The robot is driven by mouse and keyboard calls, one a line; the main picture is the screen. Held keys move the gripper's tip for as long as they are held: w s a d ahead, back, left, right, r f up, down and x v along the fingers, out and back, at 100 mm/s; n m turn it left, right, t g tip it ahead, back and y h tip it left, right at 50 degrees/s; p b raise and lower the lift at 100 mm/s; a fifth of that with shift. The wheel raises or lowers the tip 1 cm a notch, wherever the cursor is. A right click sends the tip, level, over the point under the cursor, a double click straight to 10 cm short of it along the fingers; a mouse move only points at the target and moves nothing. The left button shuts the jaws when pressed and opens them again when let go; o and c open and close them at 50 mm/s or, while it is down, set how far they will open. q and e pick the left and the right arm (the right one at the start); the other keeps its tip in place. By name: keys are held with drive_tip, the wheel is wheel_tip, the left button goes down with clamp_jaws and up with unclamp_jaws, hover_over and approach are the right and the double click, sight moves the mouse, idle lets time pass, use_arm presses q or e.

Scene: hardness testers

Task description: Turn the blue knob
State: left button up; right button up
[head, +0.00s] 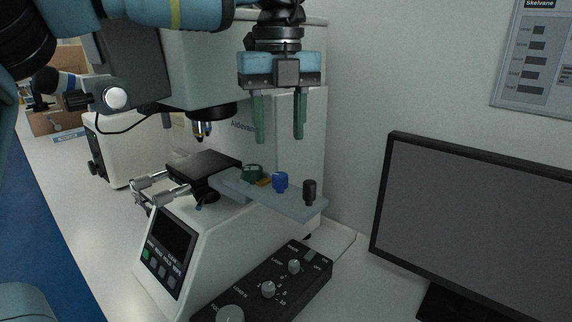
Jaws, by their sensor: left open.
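The blue knob (281,182) stands upright on a grey plate (250,189) that juts from the hardness tester's stage. On the same plate are a dark green knob (252,173) to its left, a small orange piece (264,182) between them, and a black knob (309,191) to its right. My left gripper (278,136) points down above the plate, its two green fingers apart and empty. The fingertips show above the blue knob in the picture, not touching it. My right gripper is not in view.
The hardness tester (215,230) with its black stage (203,167) and objective fills the middle. A black control box (270,285) with dials lies in front. A monitor (475,225) stands at right. A wall rises behind.

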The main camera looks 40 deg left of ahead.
sight(280, 174)
use_arm(q)
drive_tip(key=shift+s+f, duration=0.1)
drive_tip(key=shift+f, duration=0.2)
wheel_tip(280, 174, down, 6)
drive_tip(key=shift+f, duration=0.55)
drive_tip(key=c, duration=1)
